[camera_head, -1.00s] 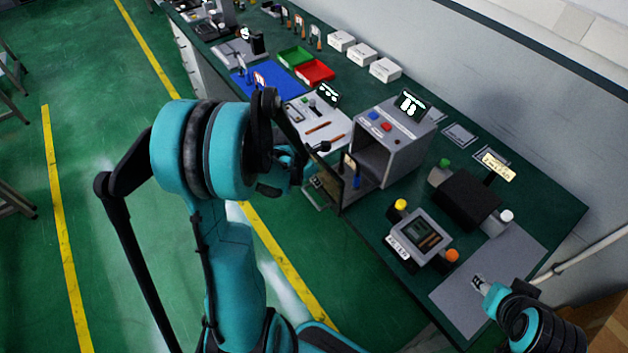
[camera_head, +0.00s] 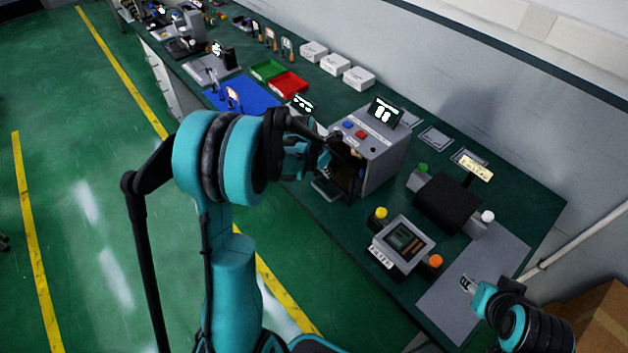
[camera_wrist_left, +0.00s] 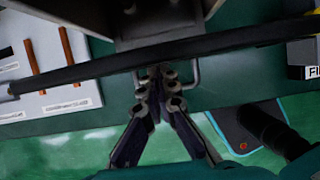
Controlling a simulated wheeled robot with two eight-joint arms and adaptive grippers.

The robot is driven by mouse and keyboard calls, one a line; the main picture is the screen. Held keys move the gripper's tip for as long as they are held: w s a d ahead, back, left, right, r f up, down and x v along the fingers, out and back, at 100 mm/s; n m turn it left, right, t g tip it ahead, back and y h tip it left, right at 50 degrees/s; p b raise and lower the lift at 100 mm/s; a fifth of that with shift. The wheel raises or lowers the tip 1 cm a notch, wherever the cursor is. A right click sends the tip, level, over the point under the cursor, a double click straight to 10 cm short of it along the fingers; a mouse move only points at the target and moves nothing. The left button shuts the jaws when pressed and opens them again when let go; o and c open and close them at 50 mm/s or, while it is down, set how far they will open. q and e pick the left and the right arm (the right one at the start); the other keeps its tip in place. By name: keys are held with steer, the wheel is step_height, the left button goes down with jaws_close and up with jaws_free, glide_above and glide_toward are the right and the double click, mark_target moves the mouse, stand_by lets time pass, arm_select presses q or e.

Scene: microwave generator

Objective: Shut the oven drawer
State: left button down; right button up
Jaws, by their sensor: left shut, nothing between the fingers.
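The oven is a grey box (camera_head: 386,160) with blue and red buttons on top, on the green bench. Its dark front door (camera_head: 346,170) stands at the box's front left, and little of the inside shows. A metal handle (camera_head: 325,190) shows low at the door. My left gripper (camera_head: 322,158) is shut and empty at the door's outer side, partly hidden by my arm. In the left wrist view, its fingertips (camera_wrist_left: 157,74) meet at the long dark door edge (camera_wrist_left: 220,42); contact is unclear. My right gripper (camera_head: 468,285) is over the grey mat; its fingers are too small to judge.
A grey device with a screen (camera_head: 404,242) and a black block (camera_head: 447,203) stand right of the oven. Red (camera_head: 288,85) and green (camera_head: 267,70) trays and white boxes (camera_head: 330,63) lie farther back. The floor left of the bench is clear.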

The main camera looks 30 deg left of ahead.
arm_select(q)
steer(key=w, duration=0.1)
steer(key=w+d, duration=0.1)
steer(key=w, duration=0.1)
steer(key=w+d, duration=0.1)
steer(key=shift+w, duration=0.4)
arm_select(e)
steer(key=shift+s+f, duration=0.1)
steer(key=shift+f, duration=0.1)
arm_select(q)
steer(key=shift+w+r, duration=0.1)
steer(key=shift+w, duration=0.05)
